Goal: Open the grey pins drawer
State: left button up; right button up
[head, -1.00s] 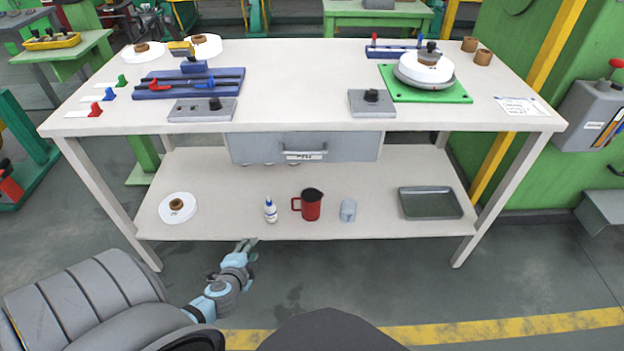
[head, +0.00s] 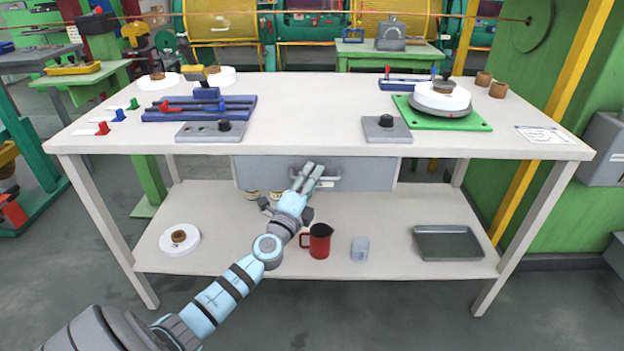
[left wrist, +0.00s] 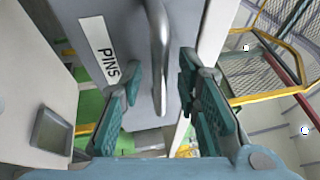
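The grey pins drawer (head: 360,174) hangs under the worktop and looks shut. Its bar handle (head: 328,184) is on its front. My left gripper (head: 308,174) is at the drawer front by the handle. In the left wrist view the drawer front (left wrist: 125,15) carries a PINS label (left wrist: 99,50). There my left gripper's fingers (left wrist: 160,78) stand apart, one on each side of the metal handle (left wrist: 158,50), with gaps visible. Whether the handle lies fully between the pads in depth is hard to tell. My right gripper is not in view.
The worktop (head: 300,110) overhangs the drawer. The lower shelf (head: 400,215) holds a white spool (head: 166,243), a red jug (head: 319,247), a grey cup (head: 360,252) and a tray (head: 447,231). My left arm passes in front of the shelf. Floor before the table is clear.

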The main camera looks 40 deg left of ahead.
pick_arm(q)
jog(key=shift+w, duration=0.1)
grip_shut()
dwell(0.3)
